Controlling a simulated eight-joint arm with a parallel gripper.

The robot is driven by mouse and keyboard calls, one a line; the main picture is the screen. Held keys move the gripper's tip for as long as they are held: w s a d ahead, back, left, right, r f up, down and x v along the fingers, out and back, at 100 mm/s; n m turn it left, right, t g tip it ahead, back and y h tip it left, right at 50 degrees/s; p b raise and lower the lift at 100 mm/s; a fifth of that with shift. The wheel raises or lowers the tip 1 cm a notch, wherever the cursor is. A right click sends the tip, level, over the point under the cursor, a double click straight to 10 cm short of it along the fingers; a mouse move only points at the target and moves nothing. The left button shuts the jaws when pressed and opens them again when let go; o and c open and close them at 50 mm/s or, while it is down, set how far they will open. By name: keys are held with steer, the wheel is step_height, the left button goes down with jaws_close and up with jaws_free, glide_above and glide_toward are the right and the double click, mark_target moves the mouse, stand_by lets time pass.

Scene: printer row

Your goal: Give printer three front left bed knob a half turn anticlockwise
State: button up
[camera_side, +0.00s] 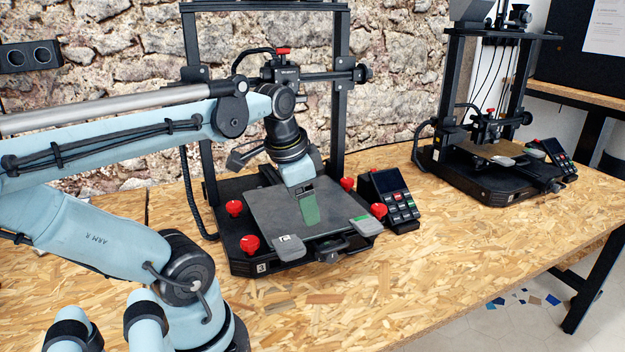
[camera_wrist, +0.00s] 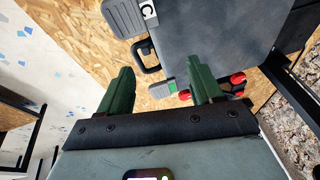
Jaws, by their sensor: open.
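Printer three (camera_side: 261,268) stands on the wooden bench in the side view, with a "3" label at its front left corner. Its front left bed knob (camera_side: 250,244) is red and sits beside the bed's front left corner, uncovered. My gripper (camera_side: 308,212) has green fingers and points down over the middle of the dark bed (camera_side: 268,208), to the right of that knob and apart from it. In the wrist view my gripper (camera_wrist: 160,80) is open, with nothing between its fingers. Two red knobs near the right finger there seem to be the right-hand ones; I cannot make out the front left knob.
Other red knobs are at the rear left (camera_side: 235,208), rear right (camera_side: 347,184) and front right (camera_side: 379,210). Grey clips (camera_side: 288,249) and a front handle (camera_side: 331,249) edge the bed. A control panel (camera_side: 390,198) stands right. A second printer (camera_side: 490,165) is farther back. Bench in front is clear.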

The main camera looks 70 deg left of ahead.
steer(key=w+d+f+n+t+h, duration=0.1)
steer(key=w+d+f+t, duration=0.25)
steer(key=w+d, duration=0.45)
step_height(320, 180, up, 14)
steer(key=s+d+g+y, duration=0.1)
steer(key=s+g, duration=0.2)
steer(key=g, duration=0.3)
steer(key=shift+y, duration=0.3)
steer(key=shift+d+f+g, duration=0.1)
steer(key=shift+f+g, duration=0.05)
steer(key=shift+g, duration=0.1)
steer(key=m+h, duration=0.2)
steer(key=m, duration=0.2)
glide_above(250, 240)
step_height(250, 240, down, 5)
step_height(250, 240, down, 12)
steer(key=shift+f, duration=0.15)
